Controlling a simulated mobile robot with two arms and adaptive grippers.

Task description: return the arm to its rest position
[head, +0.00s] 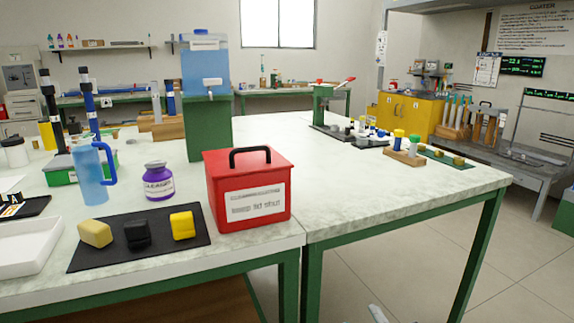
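A small pale grey piece (380,314) shows at the bottom edge of the head view, right of centre, over the floor. It looks like the tip of my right gripper, but most of it is cut off by the frame. I cannot tell whether it is open or shut, or whether it holds anything. My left gripper and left arm are not in view.
The near table holds a black mat (112,257) with several blocks, a red box (247,190), a purple-lidded jar (159,182), a blue jug (91,175) and a white tray (30,247). The adjoining right tabletop (340,185) is clear in front. Open floor (425,280) lies right.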

